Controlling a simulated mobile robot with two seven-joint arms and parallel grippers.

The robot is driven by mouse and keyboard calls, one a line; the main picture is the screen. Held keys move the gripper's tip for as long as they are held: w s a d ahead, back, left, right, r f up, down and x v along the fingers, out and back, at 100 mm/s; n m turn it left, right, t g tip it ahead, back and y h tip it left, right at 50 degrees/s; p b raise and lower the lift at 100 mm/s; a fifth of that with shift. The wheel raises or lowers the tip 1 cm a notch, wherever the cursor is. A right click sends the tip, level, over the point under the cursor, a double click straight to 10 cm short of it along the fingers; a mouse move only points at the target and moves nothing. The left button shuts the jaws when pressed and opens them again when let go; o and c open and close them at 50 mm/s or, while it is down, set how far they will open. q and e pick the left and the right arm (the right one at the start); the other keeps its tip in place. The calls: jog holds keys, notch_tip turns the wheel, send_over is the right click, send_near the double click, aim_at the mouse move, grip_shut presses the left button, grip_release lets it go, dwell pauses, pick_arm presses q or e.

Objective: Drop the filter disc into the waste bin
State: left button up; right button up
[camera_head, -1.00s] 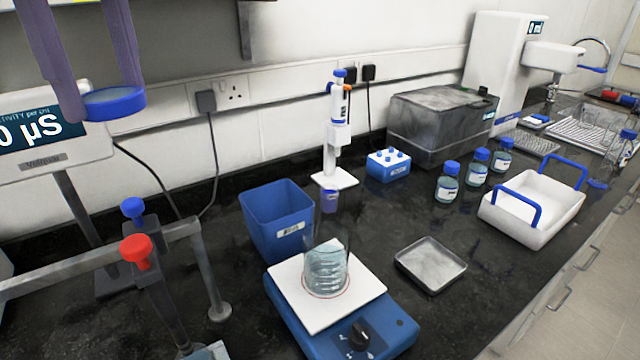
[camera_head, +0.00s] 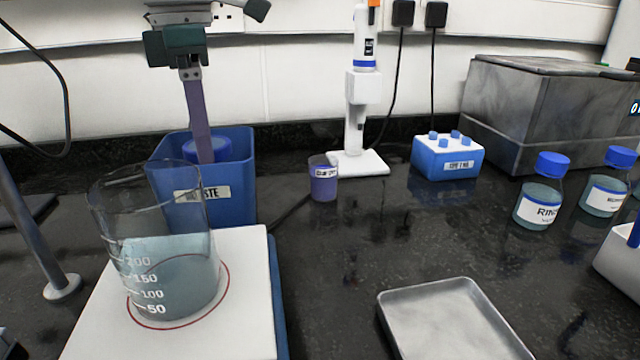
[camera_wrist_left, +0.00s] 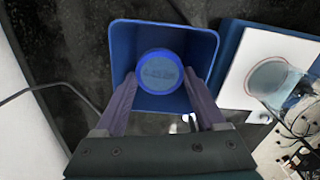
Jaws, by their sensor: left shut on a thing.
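The filter disc, a round blue-rimmed disc (camera_wrist_left: 160,72) with faint text on its face, is between the fingers of my left gripper (camera_wrist_left: 160,78). In the head view my left gripper (camera_head: 205,150) points down at the mouth of the blue waste bin (camera_head: 240,205), shut on the disc (camera_head: 190,151). In the wrist view the disc lies inside the outline of the bin (camera_wrist_left: 207,40). Its exact height relative to the rim is hard to tell. The bin's front is partly hidden by a glass beaker. My right gripper is not in view.
The beaker of liquid (camera_head: 170,275) stands on a white-topped stirrer (camera_head: 245,300) close in front of the bin. A small purple cup (camera_head: 323,180) and a pipette stand (camera_head: 362,162) are to the right. A metal tray (camera_head: 450,320) lies front right.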

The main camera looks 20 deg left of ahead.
aim_at(211, 195)
pick_arm(q)
jog(key=f, duration=0.4)
jog(key=shift+s+a+f, duration=0.1)
jog(key=shift+s, duration=0.1)
notch_tip(211, 195, down, 3)
jog(key=shift+f+b, duration=0.1)
jog(key=shift+b, duration=0.7)
jog(key=shift+f, duration=0.2)
jog(key=shift+f, duration=0.55)
jog(key=shift+f, duration=0.1)
jog(key=o, duration=1)
